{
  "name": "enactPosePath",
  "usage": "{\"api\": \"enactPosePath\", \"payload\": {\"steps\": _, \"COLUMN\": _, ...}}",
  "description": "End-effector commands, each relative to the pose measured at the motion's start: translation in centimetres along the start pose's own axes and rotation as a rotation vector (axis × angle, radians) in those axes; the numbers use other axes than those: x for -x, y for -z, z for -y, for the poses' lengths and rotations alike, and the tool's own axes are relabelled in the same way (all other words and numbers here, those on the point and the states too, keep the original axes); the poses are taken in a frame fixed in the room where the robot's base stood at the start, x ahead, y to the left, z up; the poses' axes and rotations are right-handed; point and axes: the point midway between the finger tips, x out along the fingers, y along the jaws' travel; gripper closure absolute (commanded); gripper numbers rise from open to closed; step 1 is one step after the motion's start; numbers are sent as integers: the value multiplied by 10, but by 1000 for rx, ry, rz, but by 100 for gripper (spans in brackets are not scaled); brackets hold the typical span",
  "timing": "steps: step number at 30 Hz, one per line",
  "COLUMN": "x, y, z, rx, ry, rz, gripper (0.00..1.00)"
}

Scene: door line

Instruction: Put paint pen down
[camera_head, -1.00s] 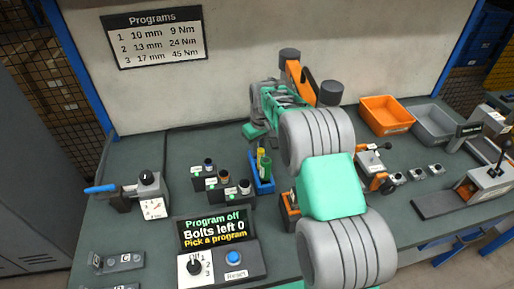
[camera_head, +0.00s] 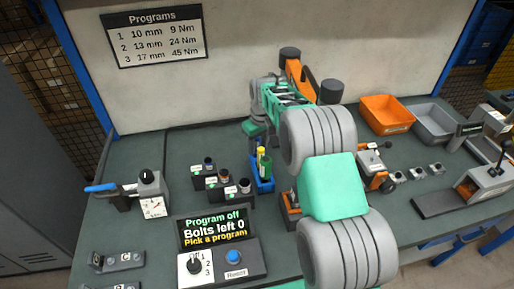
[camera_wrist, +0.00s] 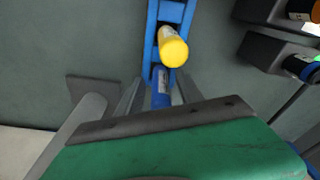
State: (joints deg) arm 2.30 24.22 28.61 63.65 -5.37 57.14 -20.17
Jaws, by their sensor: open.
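A pen with a yellow top (camera_head: 261,155) stands in a narrow blue holder (camera_head: 263,185) on the bench, with a green part beside or below the yellow. In the wrist view the round yellow end (camera_wrist: 173,48) shows in the blue holder (camera_wrist: 150,48), and a blue upright piece (camera_wrist: 161,88) is close to it. My gripper (camera_head: 256,133) is just behind the holder in the head view. In the wrist view my gripper (camera_wrist: 158,92) is open, its grey fingers apart near the blue piece. I cannot tell whether the fingers touch anything.
Several small labelled stands (camera_head: 222,182) are left of the holder. A program box (camera_head: 222,258) stands in front, its screen reading "Program off". Orange (camera_head: 387,113) and grey (camera_head: 435,122) bins stand at the right. The bench behind the small stands is clear.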

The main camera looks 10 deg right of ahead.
Motion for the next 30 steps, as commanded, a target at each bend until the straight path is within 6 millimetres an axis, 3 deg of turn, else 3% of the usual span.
{"api": "enactPosePath", "payload": {"steps": 6, "x": 54, "y": 1, "z": -1, "rx": -1, "ry": -3, "rz": -6, "gripper": 56}}
{"api": "enactPosePath", "payload": {"steps": 12, "x": 96, "y": 0, "z": -1, "rx": -1, "ry": -2, "rz": -3, "gripper": 56}}
{"api": "enactPosePath", "payload": {"steps": 26, "x": 115, "y": -1, "z": 1, "rx": -4, "ry": -3, "rz": -5, "gripper": 56}}
{"api": "enactPosePath", "payload": {"steps": 29, "x": 149, "y": -10, "z": 9, "rx": -28, "ry": -13, "rz": -28, "gripper": 56}}
{"api": "enactPosePath", "payload": {"steps": 30, "x": 169, "y": -17, "z": 14, "rx": -46, "ry": -20, "rz": -44, "gripper": 56}}
